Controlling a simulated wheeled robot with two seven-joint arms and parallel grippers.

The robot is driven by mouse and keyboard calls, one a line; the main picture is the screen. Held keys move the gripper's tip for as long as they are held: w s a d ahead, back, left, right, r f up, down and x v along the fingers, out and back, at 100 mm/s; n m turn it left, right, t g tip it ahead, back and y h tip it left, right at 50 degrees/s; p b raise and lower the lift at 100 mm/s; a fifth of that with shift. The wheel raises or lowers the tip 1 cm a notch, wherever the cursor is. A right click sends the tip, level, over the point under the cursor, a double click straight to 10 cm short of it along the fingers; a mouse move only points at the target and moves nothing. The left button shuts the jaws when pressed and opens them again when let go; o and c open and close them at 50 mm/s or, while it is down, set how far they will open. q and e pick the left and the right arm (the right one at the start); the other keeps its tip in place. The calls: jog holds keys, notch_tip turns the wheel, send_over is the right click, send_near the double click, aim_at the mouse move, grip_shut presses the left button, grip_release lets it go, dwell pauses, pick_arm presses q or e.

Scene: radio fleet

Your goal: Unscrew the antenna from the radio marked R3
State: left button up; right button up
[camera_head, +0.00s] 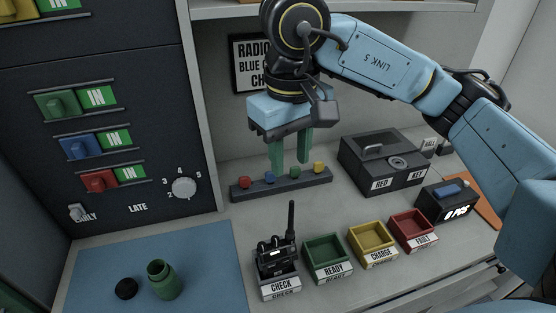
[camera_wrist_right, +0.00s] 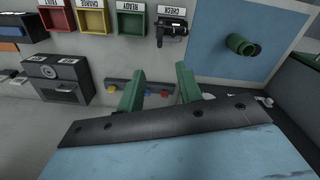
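A black radio (camera_head: 272,252) stands in the tray labelled CHECK (camera_head: 280,291), its black antenna (camera_head: 291,219) upright on its right side. I cannot read an R3 mark on it. The radio also shows in the right wrist view (camera_wrist_right: 171,28) at the top. My right gripper (camera_head: 290,162) is open and empty, fingers pointing down above the dark rack behind the radio. Its green fingers show apart in the right wrist view (camera_wrist_right: 160,85). My left gripper is not in view.
The dark rack (camera_head: 304,185) holds several coloured pieces. Green (camera_head: 308,264), yellow (camera_head: 356,252) and red (camera_head: 399,237) trays stand right of the radio. A dark box (camera_head: 350,165) is behind them. A blue mat (camera_head: 213,270) at left carries a green jar (camera_head: 165,285) and black lid (camera_head: 126,289).

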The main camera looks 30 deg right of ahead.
aim_at(292, 202)
jog(key=f, duration=0.2)
jog(key=s+f, duration=0.1)
jog(key=f, duration=0.1)
notch_tip(292, 202, down, 3)
jog(key=shift+d+f+p, duration=0.1)
jog(key=shift+p, duration=0.25)
notch_tip(292, 202, down, 5)
jog(key=shift+w+r+p, duration=0.1)
jog(key=shift+w+p, duration=0.05)
jog(key=shift+p, duration=0.2)
jog(key=shift+f, duration=0.4)
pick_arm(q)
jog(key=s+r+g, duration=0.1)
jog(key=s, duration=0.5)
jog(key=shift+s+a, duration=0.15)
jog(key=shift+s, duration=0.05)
pick_arm(e)
grip_shut()
